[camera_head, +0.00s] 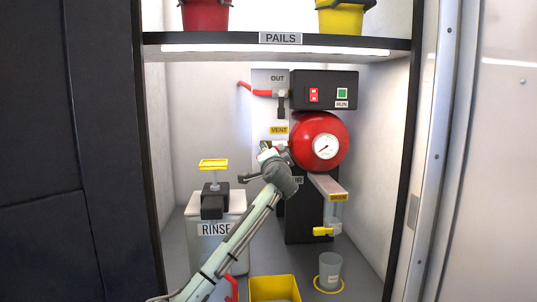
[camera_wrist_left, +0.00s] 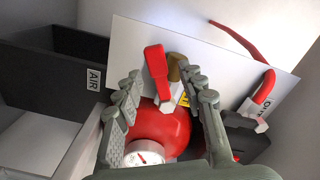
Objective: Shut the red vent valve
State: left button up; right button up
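In the left wrist view the red vent valve handle (camera_wrist_left: 156,72) stands between and beyond my fingertips, beside a brown stub and a hex fitting on the white panel. My left gripper (camera_wrist_left: 163,84) is open around the space in front of it; I cannot tell whether a finger touches it. In the head view my left gripper (camera_head: 272,164) is just below the yellow VENT label (camera_head: 279,130), left of the red round tank (camera_head: 319,127), and hides most of the valve. The right gripper is in neither view.
The tank's white gauge (camera_head: 326,146) is close to the gripper's right. A black RUN box (camera_head: 323,90), RINSE container (camera_head: 216,230), yellow-handled drain (camera_head: 323,231), clear cup (camera_head: 330,268) and yellow tray (camera_head: 274,288) surround the arm.

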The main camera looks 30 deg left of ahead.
pick_arm(q)
jog(key=shift+x, duration=1.1)
jog(key=shift+c, duration=0.3)
grip_shut()
